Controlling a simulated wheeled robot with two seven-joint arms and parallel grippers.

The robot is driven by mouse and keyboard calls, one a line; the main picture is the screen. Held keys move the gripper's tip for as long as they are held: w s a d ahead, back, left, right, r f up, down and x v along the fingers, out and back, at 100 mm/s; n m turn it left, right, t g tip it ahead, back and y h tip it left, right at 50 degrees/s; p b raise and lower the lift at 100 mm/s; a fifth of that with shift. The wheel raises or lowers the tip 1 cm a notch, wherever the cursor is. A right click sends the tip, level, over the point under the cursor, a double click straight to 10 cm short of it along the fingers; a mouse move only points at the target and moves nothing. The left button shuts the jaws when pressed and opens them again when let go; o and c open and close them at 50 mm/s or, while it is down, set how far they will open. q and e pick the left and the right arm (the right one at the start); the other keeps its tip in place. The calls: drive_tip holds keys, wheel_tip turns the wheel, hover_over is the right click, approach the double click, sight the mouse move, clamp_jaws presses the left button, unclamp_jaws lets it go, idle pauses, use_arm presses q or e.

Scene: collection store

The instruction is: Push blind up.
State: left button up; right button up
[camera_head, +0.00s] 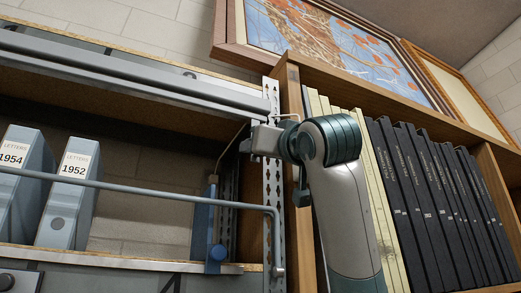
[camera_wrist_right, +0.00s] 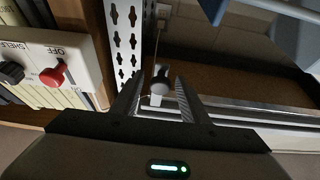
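The blind (camera_head: 130,78) shows as grey horizontal bars along the top of the shelf bay in the head view; the bay below it is uncovered. My right gripper (camera_head: 262,138) is at the right end of these bars, beside the perforated metal post. In the right wrist view, my right gripper (camera_wrist_right: 160,85) is open, with its two fingers on either side of a small pale and dark knob (camera_wrist_right: 160,80). A gap shows at each side of the knob. A thin cord runs from the knob. My left gripper is not in view.
The perforated post (camera_head: 273,190) stands close to my right gripper. A grey rail (camera_head: 150,187) crosses the bay before box files (camera_head: 70,190). Dark binders (camera_head: 430,200) fill the right shelf. A white switch box with a red knob (camera_wrist_right: 52,75) shows in the wrist view.

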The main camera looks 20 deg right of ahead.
drive_tip(key=shift+s+f, duration=0.1)
drive_tip(key=b+v, duration=1)
drive_tip(key=v, duration=0.7)
drive_tip(key=shift+f, duration=0.1)
idle(0.4)
